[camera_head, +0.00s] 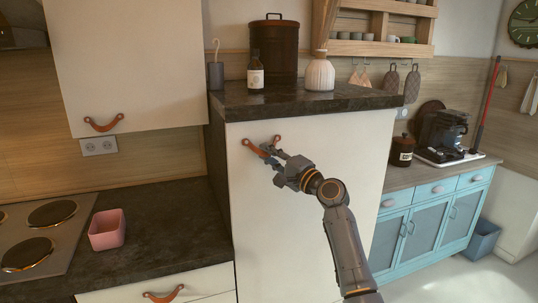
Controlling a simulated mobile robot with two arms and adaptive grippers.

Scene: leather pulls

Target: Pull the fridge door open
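The fridge door (310,215) is a tall, plain cream panel below a dark stone top. It looks shut. Its brown leather pull (255,148) is fixed near the door's upper left corner. My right gripper (271,156) is at the pull, with its fingers beside the strap's lower, right part and partly hiding it. The fingers look slightly apart, but I cannot tell whether they grip the strap. My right arm comes up from the lower right, in front of the door. My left gripper is not in view.
A bottle (255,72), a brown canister (274,50) and a white vase (320,74) stand on the dark top (300,103). A pink container (107,230) stands on the left counter beside the hob (40,235). Blue cabinets (430,225) stand at right. Floor shows at lower right.

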